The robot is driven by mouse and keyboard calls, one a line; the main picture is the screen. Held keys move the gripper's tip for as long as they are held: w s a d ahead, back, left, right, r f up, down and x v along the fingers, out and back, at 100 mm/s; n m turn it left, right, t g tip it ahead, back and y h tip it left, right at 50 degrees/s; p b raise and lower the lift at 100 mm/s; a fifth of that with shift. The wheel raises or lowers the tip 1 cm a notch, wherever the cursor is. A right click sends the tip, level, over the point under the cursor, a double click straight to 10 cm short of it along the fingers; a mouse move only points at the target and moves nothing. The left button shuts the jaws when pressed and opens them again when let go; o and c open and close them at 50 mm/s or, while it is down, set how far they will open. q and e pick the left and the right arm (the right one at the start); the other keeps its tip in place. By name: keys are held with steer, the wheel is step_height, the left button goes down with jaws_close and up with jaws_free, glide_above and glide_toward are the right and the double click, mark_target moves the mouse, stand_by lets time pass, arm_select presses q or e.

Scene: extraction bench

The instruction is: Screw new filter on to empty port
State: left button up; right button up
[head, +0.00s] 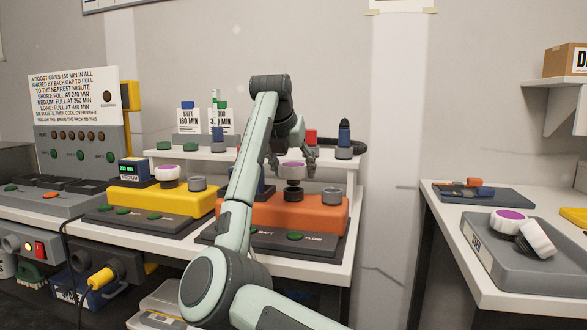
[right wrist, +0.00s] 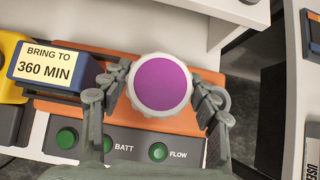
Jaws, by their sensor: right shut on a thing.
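A white filter with a purple top (head: 292,170) is upright over the left port (head: 293,195) of the orange unit (head: 255,214). Its dark lower part meets or nearly meets the port; I cannot tell if it is seated. My right gripper (head: 292,158) is shut on the filter from above. In the right wrist view, the fingers of the right gripper (right wrist: 160,98) stand on both sides of the purple-topped filter (right wrist: 160,84). A bare grey port (head: 332,196) is on the orange unit, right of the filter. My left gripper is not in view.
A yellow unit (head: 150,199) stands to the left, with a purple-topped filter (head: 167,175) and a bare grey port (head: 197,184). A grey tray (head: 490,262) on the right table holds two filters. A shelf (head: 225,156) runs behind the units.

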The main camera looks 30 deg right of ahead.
steer(key=shift+f+b, duration=0.9)
steer(key=shift+f, duration=0.45)
steer(key=shift+r+p, duration=0.15)
steer(key=shift+p, duration=0.15)
steer(key=m+g+p, duration=0.1)
steer(key=p, duration=0.1)
steer(key=r+m+g+h+p, duration=0.1)
steer(key=m+p, duration=0.1)
steer(key=p, duration=0.1)
steer(key=shift+m, duration=0.3)
steer(key=shift+f+m+g+h, duration=0.3)
steer(key=shift+f+m+g, duration=0.1)
steer(key=shift+m+g, duration=0.25)
steer(key=shift+f+m+g, duration=0.2)
steer(key=shift+m+g, duration=0.15)
steer(key=shift+m, duration=0.3)
steer(key=shift+m+g, duration=1)
steer(key=shift+m, duration=0.5)
steer(key=o, duration=1.5)
